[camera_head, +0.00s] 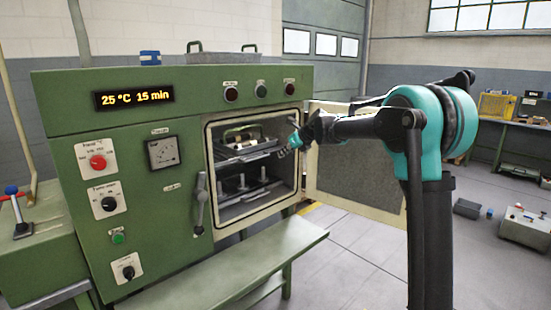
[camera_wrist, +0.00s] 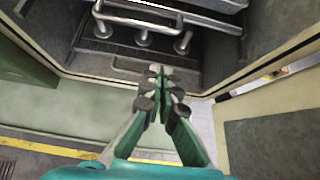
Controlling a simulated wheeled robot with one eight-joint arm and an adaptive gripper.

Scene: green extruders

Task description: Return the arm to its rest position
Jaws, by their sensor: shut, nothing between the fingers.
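My gripper (camera_wrist: 157,75) is shut and empty in the wrist view, its two fingers meeting at the tips. In the head view my gripper (camera_head: 284,152) is small, at the open front of the oven chamber (camera_head: 250,205), near its right side. My teal and dark arm (camera_head: 400,125) reaches left from the right side of the picture toward the chamber. The chamber holds an upper rack (camera_head: 245,152) with some items on it and a lower rack (camera_head: 245,193). The racks' metal bars (camera_wrist: 140,22) show beyond the fingertips in the wrist view.
The green machine (camera_head: 140,225) shows "25 °C 15 min". Its door (camera_head: 355,178) stands open on the right, behind my arm; it also shows in the wrist view (camera_wrist: 275,145). A green bench (camera_head: 230,265) runs below the chamber. A workbench (camera_head: 515,122) stands at the back right.

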